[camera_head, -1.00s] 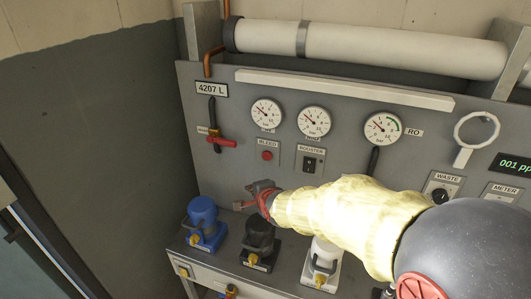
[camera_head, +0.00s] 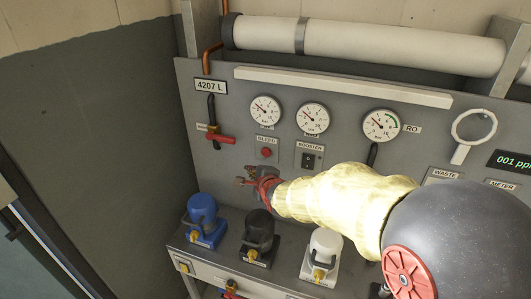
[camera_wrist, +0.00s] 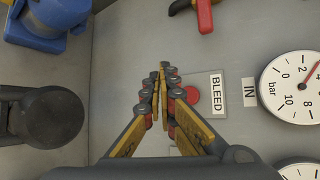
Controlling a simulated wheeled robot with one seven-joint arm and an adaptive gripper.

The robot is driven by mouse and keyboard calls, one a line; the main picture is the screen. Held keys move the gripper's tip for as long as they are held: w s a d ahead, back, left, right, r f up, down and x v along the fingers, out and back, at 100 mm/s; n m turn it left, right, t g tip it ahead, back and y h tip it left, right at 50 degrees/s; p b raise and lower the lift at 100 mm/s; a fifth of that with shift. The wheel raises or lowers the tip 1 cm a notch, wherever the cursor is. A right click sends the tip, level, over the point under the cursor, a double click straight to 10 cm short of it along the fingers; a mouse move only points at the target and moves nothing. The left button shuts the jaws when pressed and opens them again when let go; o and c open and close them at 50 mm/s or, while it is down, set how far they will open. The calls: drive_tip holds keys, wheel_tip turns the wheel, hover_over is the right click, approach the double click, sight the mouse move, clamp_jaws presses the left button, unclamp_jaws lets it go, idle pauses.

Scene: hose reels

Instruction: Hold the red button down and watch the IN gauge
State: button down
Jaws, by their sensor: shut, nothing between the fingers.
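In the wrist view the red button (camera_wrist: 191,96) shows just right of my fingers, beside the BLEED label (camera_wrist: 216,94). My gripper (camera_head: 243,181) is shut and empty, below and left of the button in the head view. Its fingertips (camera_wrist: 163,70) meet in the wrist view; contact with the button is not seen.
A red-handled valve (camera_head: 220,138) is left of the button. The BOOSTER switch (camera_head: 310,159) is to its right. Blue (camera_head: 203,213), black (camera_head: 259,236) and white (camera_head: 325,246) housings stand on the ledge below. Two more gauges are on the panel.

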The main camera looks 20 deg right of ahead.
drive_tip(key=shift+w+d+p, duration=0.6)
drive_tip(key=shift+w+d, duration=0.15)
drive_tip(key=shift+w, duration=0.25)
drive_tip(key=shift+w+d+p, duration=0.55)
drive_tip(key=shift+w+d, duration=0.15)
drive_tip(key=shift+w, duration=0.25)
drive_tip(key=shift+w+d+p, duration=0.6)
drive_tip(key=shift+w+d, duration=0.15)
drive_tip(key=shift+w, duration=0.25)
drive_tip(key=shift+w+d+p, duration=0.55)
drive_tip(key=shift+w+p, duration=0.2)
drive_tip(key=shift+p, duration=0.25)
idle(1.9)
idle(0.8)
drive_tip(key=shift+s+a, duration=0.55)
drive_tip(key=shift+s, duration=0.2)
drive_tip(key=shift+s+a+b, duration=0.45)
drive_tip(key=shift+s+a, duration=0.3)
drive_tip(key=shift+s, duration=0.3)
drive_tip(key=shift+s+a+b, duration=0.45)
drive_tip(key=shift+s+a, duration=0.3)
drive_tip(key=shift+s, duration=0.25)
